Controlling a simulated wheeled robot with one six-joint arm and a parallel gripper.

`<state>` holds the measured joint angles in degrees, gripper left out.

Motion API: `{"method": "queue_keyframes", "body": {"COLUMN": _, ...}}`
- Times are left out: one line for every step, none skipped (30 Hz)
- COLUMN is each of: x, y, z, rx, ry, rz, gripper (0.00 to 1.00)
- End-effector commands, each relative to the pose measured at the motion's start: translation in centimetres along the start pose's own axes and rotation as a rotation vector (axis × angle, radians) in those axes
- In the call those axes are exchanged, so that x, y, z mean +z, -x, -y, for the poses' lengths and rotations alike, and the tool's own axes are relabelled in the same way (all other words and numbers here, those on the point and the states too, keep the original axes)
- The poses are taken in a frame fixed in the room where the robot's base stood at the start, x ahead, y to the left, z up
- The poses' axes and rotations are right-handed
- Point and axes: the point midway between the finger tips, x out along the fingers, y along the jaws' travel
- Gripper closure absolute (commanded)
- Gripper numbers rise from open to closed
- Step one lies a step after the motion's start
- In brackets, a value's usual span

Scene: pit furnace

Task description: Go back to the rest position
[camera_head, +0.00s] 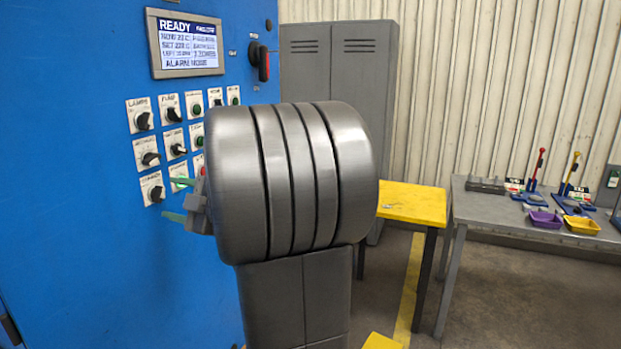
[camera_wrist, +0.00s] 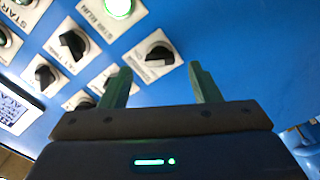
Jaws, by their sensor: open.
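My gripper (camera_head: 178,199) is at the left of my arm in the head view, with its green fingertips pointing left toward the blue cabinet's control panel. In the wrist view my gripper (camera_wrist: 160,85) has its two green fingers spread apart with nothing between them. Black rotary knobs on white plates face it, one (camera_wrist: 160,54) just beyond the gap between the fingers and another (camera_wrist: 73,44) to the left. A lit green button (camera_wrist: 119,7) is at the top. I cannot tell whether a fingertip touches the panel. My arm hides part of the panel in the head view.
The blue cabinet (camera_head: 70,270) fills the left, with a READY display (camera_head: 186,44) and a red-and-black switch (camera_head: 261,62). A grey locker (camera_head: 338,70) stands behind. A yellow table (camera_head: 412,203) and a grey workbench (camera_head: 480,208) stand at the right. Open floor lies front right.

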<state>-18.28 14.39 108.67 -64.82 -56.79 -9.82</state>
Motion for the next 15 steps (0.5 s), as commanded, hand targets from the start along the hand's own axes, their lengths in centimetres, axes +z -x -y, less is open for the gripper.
{"method": "queue_keyframes", "body": {"x": -0.2, "y": -1.0, "z": 0.0, "rx": -0.003, "ry": -0.002, "rz": -0.004, "gripper": 0.44}}
{"method": "queue_keyframes", "body": {"x": -0.2, "y": -1.6, "z": -0.1, "rx": -0.002, "ry": -0.002, "rz": -0.004, "gripper": 0.44}}
{"method": "queue_keyframes", "body": {"x": -0.2, "y": -2.3, "z": 0.0, "rx": -0.004, "ry": -0.002, "rz": -0.004, "gripper": 0.44}}
{"method": "queue_keyframes", "body": {"x": -0.2, "y": -2.9, "z": -0.1, "rx": -0.002, "ry": -0.001, "rz": -0.004, "gripper": 0.44}}
{"method": "queue_keyframes", "body": {"x": -0.2, "y": -3.4, "z": 0.0, "rx": -0.003, "ry": -0.001, "rz": -0.005, "gripper": 0.44}}
{"method": "queue_keyframes", "body": {"x": 0.1, "y": -3.3, "z": 0.3, "rx": 0.000, "ry": 0.037, "rz": -0.001, "gripper": 0.44}}
{"method": "queue_keyframes", "body": {"x": 0.2, "y": -3.2, "z": 0.3, "rx": 0.002, "ry": 0.072, "rz": 0.000, "gripper": 0.44}}
{"method": "queue_keyframes", "body": {"x": 0.2, "y": -3.1, "z": 0.3, "rx": 0.002, "ry": 0.105, "rz": 0.000, "gripper": 0.44}}
{"method": "queue_keyframes", "body": {"x": 0.2, "y": -3.1, "z": 0.3, "rx": 0.002, "ry": 0.148, "rz": 0.000, "gripper": 0.44}}
{"method": "queue_keyframes", "body": {"x": 0.2, "y": -3.1, "z": 0.3, "rx": 0.001, "ry": 0.180, "rz": -0.001, "gripper": 0.44}}
{"method": "queue_keyframes", "body": {"x": 0.2, "y": -3.1, "z": 0.3, "rx": 0.002, "ry": 0.213, "rz": -0.001, "gripper": 0.44}}
{"method": "queue_keyframes", "body": {"x": 0.2, "y": -3.1, "z": 0.3, "rx": 0.002, "ry": 0.255, "rz": -0.001, "gripper": 0.44}}
{"method": "queue_keyframes", "body": {"x": 0.2, "y": -3.1, "z": 0.3, "rx": 0.002, "ry": 0.286, "rz": -0.001, "gripper": 0.44}}
{"method": "queue_keyframes", "body": {"x": 0.2, "y": -3.1, "z": 0.3, "rx": 0.002, "ry": 0.318, "rz": -0.001, "gripper": 0.44}}
{"method": "queue_keyframes", "body": {"x": 0.2, "y": -3.1, "z": 0.3, "rx": 0.002, "ry": 0.360, "rz": -0.001, "gripper": 0.44}}
